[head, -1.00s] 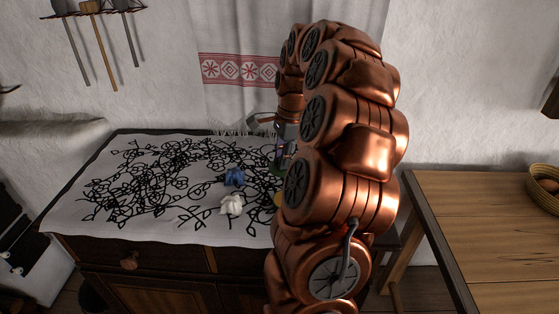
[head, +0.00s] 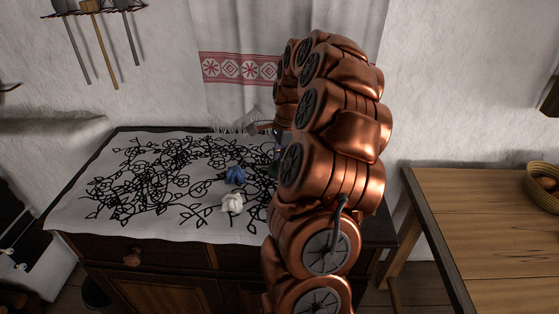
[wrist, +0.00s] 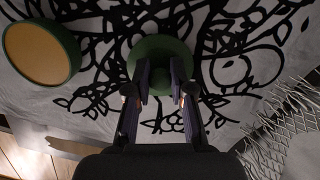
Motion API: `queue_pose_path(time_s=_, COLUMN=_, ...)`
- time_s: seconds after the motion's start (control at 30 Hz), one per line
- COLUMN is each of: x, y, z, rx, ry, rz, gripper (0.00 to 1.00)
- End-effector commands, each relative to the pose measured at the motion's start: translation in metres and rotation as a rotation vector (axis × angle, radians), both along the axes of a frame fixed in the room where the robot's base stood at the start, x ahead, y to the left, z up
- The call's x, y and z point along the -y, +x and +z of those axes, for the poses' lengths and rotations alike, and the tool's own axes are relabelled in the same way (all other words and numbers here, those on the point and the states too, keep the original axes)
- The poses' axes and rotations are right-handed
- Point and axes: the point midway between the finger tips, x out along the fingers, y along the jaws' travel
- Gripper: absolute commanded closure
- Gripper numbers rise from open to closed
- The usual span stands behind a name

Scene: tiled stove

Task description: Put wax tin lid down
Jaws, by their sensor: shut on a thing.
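The wax tin lid (wrist: 160,49) is a round green disc in the wrist view. My gripper (wrist: 163,95) is shut on it, with the two dark fingers at its near side. The cloth lies beneath the lid; I cannot tell whether they touch. The open wax tin (wrist: 40,53), green-rimmed with yellow-orange wax inside, stands apart to the left in the wrist view. In the head view my arm hides the tin and most of my gripper and the lid.
A white cloth with black vine patterns (head: 110,190) covers the dark wooden chest. A blue crumpled thing (head: 235,175) and a white one (head: 233,203) lie on it. A wooden table (head: 490,220) with a basket (head: 541,188) stands right.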

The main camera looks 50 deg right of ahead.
Motion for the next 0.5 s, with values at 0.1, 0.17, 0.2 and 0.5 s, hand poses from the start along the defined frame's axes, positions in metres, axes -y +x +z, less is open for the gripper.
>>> queue_pose_path(time_s=0.1, x=0.0, y=-0.0001, z=-0.0038, rx=0.0, ry=0.0, rz=0.0, gripper=1.0)
queue_pose_path(time_s=0.17, x=-0.0001, y=-0.0001, z=-0.0038, rx=0.0, ry=0.0, rz=0.0, gripper=0.76)
queue_pose_path(time_s=0.2, x=-0.0001, y=-0.0001, z=-0.0033, rx=0.0, ry=0.001, rz=0.0, gripper=0.72)
queue_pose_path(time_s=0.5, x=-0.0002, y=-0.0001, z=-0.0032, rx=0.0, ry=0.001, rz=0.0, gripper=0.53)
